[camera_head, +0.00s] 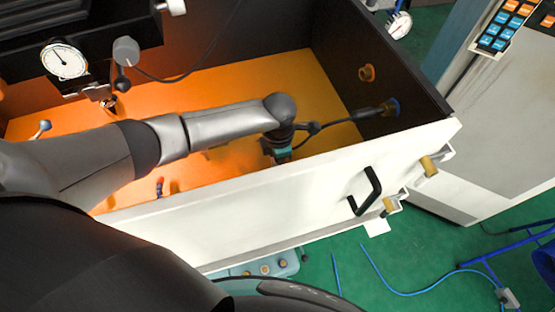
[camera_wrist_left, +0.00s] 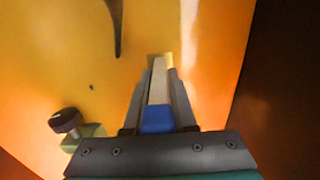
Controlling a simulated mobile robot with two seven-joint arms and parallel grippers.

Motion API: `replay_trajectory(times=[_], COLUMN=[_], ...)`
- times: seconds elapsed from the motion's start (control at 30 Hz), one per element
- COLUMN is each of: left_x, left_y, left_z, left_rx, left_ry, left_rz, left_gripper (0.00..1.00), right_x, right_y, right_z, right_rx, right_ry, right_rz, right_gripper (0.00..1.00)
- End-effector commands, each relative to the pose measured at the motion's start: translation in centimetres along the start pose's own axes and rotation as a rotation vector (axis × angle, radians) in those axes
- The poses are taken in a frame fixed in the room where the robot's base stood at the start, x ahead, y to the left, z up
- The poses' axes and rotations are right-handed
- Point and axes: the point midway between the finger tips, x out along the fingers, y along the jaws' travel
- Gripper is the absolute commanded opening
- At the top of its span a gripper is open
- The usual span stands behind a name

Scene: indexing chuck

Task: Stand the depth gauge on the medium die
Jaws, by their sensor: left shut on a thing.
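My left gripper (camera_wrist_left: 159,78) is shut on a slim pale bar with a blue end (camera_wrist_left: 157,118), which appears to be the depth gauge. The bar lies between the fingers, pointing along them. A small yellowish patch or block (camera_wrist_left: 161,60) shows just beyond the fingertips; I cannot tell whether it is a die or whether the bar touches it. In the head view my left arm reaches over the white front wall, and the gripper (camera_head: 275,155) points down into the orange-floored enclosure, mostly hidden by wrist and wall. I cannot make out the medium die. My right gripper is not in view.
The white front wall (camera_head: 300,204) and dark side wall (camera_head: 390,75) bound the enclosure. A dial gauge (camera_head: 65,61) hangs at the back left. A dark cable (camera_head: 340,123) runs to the side wall. A dark knob (camera_wrist_left: 66,121) stands left of the gripper.

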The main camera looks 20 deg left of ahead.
Motion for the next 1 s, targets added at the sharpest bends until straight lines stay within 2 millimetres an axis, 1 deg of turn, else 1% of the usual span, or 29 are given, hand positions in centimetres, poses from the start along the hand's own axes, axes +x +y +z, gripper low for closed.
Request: replay_trajectory(times=[0.1, 0.13, 0.3, 0.37, 0.4, 0.63, 0.77, 0.87, 1.0], left_x=[0.3, 0.3, 0.2, 0.2, 0.2, 0.2, -0.3, -1.4, -3.6], left_y=[0.0, 0.0, 0.0, 0.0, 0.0, 0.0, 0.1, 0.2, 0.2], left_z=[0.0, 0.0, 0.0, 0.0, 0.0, 0.0, 0.0, 0.1, 0.0], left_rx=[0.0, 0.0, 0.0, 0.0, 0.0, 0.0, 0.0, 0.0, 0.0], left_ry=[-0.001, 0.0, 0.0, 0.0, 0.0, 0.0, 0.0, -0.003, -0.003], left_rz=[0.0, 0.0, 0.0, 0.0, 0.0, 0.0, 0.001, 0.002, 0.003], left_gripper=[0.0, 0.27, 0.46, 0.52, 0.54, 0.54, 0.54, 0.54, 0.54], right_x=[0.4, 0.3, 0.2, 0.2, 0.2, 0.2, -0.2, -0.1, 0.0], right_y=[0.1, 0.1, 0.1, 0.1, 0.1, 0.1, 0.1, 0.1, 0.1], right_z=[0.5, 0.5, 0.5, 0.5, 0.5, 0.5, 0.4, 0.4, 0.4], right_rx=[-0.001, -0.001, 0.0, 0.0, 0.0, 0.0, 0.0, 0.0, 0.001], right_ry=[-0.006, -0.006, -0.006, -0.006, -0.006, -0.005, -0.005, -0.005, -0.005], right_rz=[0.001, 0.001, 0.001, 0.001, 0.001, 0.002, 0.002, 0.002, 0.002], right_gripper=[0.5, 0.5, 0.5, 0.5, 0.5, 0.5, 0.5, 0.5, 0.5])
